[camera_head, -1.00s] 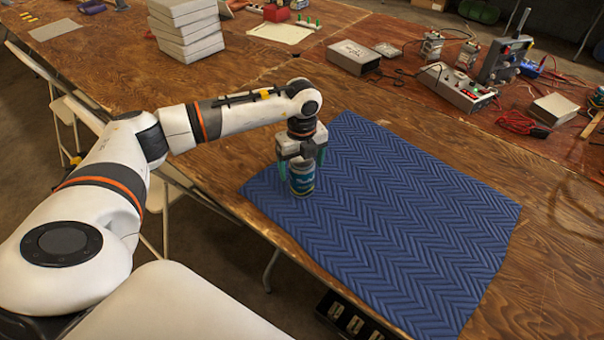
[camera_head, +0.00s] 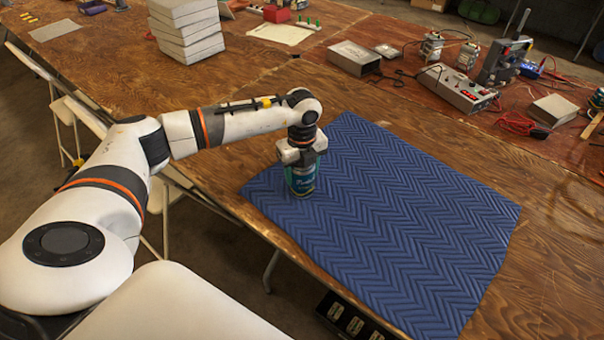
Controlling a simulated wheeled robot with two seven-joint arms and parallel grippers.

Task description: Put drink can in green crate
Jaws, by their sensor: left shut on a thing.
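The drink can (camera_head: 301,181) is teal and white with a shiny rim. It is upright at the left part of the blue mat (camera_head: 400,230). My left gripper (camera_head: 302,166) comes down on it from above and is shut on it, with its fingers at the can's sides. I cannot tell whether the can's base touches the mat. No green crate shows in this view. My right gripper is not in view.
The blue padded mat lies on a wooden table (camera_head: 545,240) and is otherwise bare. Stacked white boxes (camera_head: 187,30) stand at the back left. Electronic devices (camera_head: 457,87) and cables lie at the back right. A white chair (camera_head: 70,120) stands beyond the table's left edge.

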